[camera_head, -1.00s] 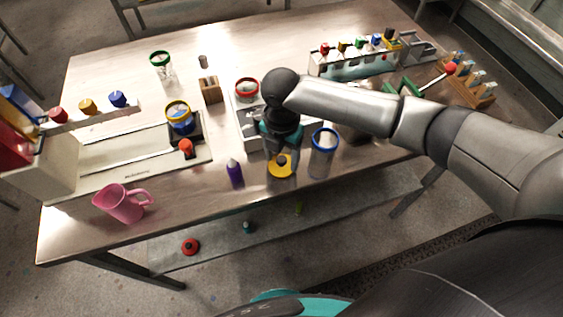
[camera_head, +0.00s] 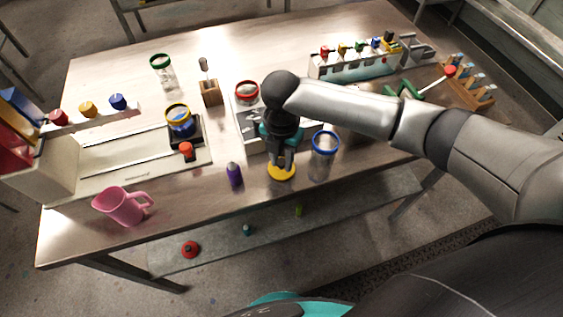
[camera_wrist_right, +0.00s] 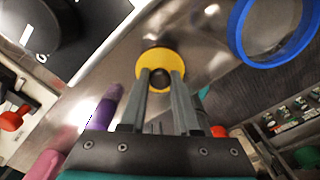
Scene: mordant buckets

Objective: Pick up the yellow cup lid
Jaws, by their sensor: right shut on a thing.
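The yellow cup lid (camera_head: 281,174) is a yellow disc with a dark knob in its middle, near the front edge of the table. It also shows in the right wrist view (camera_wrist_right: 160,58), just past the fingertips. My right gripper (camera_head: 282,164) points down onto the lid from above, its fingers shut on the knob. In the right wrist view its fingertips (camera_wrist_right: 160,76) sit close together at the lid's centre. I cannot tell whether the lid touches the table. My left gripper is not in view.
A clear cup with a blue rim (camera_head: 323,153) stands close right of the lid. A purple bottle (camera_head: 234,174) stands to its left, and a pink jug (camera_head: 122,206) farther left. A grey-white tray (camera_head: 247,128) lies behind the gripper. The table's front edge is close.

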